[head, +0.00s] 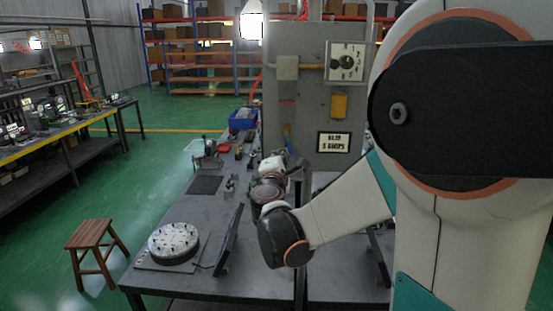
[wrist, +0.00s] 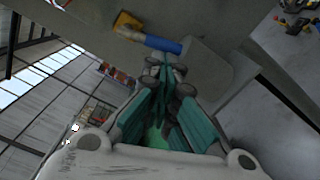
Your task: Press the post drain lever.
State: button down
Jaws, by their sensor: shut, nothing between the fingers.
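A lever with a blue grip (wrist: 163,44) and a yellow-orange end (wrist: 127,22) shows at the top of the wrist view. I take it for the post drain lever. In the head view, a small yellow and blue piece (head: 288,141) low on the grey post (head: 304,95) looks like the same lever. My gripper (wrist: 166,68) is shut and empty, its fingertips just below the blue grip in the wrist picture. I cannot tell whether they touch it. In the head view my gripper (head: 294,166) is small and partly hidden by my arm, close to the post's foot.
The workbench (head: 210,212) holds a round dial block (head: 173,243), a tilted dark panel (head: 229,240) and a blue bin (head: 243,118). A wooden stool (head: 94,235) stands at left.

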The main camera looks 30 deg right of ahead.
aim_at(292, 153)
jog(key=d+n+b, duration=0.1)
jog(key=n, duration=0.1)
jog(key=s+d+n+b, duration=0.1)
jog(key=n, duration=0.1)
jog(key=n+b, duration=0.1)
jog(key=n, duration=0.2)
jog(key=shift+s+d+f, duration=0.1)
jog(key=shift+s+d, duration=0.3)
jog(key=n, duration=0.2)
jog(key=s+d+r+n, duration=0.1)
jog(key=n, duration=0.1)
jog(key=d+r+n, duration=0.1)
jog(key=n, duration=0.1)
jog(key=shift+s+d+n+t+y, duration=0.2)
jog(key=shift+s+n+t+y, duration=0.1)
jog(key=shift+t, duration=0.1)
jog(key=shift+r, duration=0.15)
